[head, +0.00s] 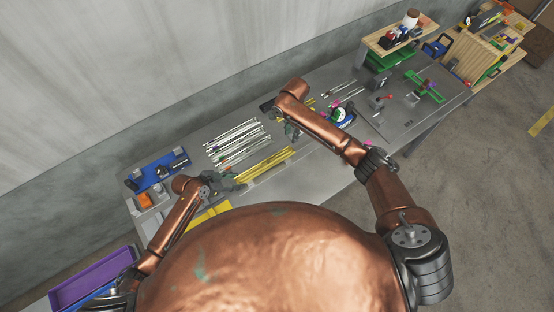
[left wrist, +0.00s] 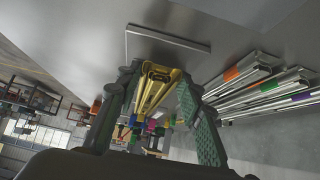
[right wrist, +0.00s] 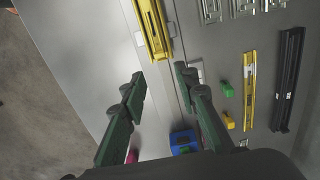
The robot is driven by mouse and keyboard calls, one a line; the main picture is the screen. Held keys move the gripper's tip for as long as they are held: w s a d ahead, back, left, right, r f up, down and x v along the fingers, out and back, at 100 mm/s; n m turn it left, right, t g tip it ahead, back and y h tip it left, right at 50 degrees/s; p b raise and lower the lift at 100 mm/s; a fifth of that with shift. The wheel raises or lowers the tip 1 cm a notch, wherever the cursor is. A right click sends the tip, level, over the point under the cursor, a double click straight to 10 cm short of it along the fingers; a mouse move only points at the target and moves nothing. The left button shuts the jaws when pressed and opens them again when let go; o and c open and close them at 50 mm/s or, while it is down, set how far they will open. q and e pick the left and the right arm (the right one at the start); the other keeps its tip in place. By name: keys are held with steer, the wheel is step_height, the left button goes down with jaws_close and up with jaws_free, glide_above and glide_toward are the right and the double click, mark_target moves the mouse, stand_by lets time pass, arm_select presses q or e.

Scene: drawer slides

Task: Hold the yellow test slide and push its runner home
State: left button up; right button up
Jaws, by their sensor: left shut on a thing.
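The yellow test slide (head: 265,165) lies along the bench in front of the silver slides. My left gripper (head: 238,181) is shut on its left end. In the left wrist view the slide (left wrist: 157,84) runs lengthwise away between the fingers. In the right wrist view the slide's other end (right wrist: 153,30) shows at the top, with a narrow inner channel. How far the runner stands out is not clear. My right gripper (right wrist: 160,78) is open and empty, its fingertips just short of that end. In the head view its arm partly hides it.
Several silver slides (head: 235,143) lie behind. In the right wrist view, another yellow slide (right wrist: 249,92), a black slide (right wrist: 288,80), a green block (right wrist: 228,89) and a blue object (right wrist: 184,141) lie around the right gripper. A blue tray (head: 158,168) stands at the left.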

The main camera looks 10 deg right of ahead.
step_height(320, 180, up, 9)
steer(key=shift+f, duration=0.2)
arm_select(q)
steer(key=o, duration=1.4)
steer(key=shift+a, duration=0.1)
steer(key=shift+v, duration=5.95)
steer(key=shift+r, duration=0.2)
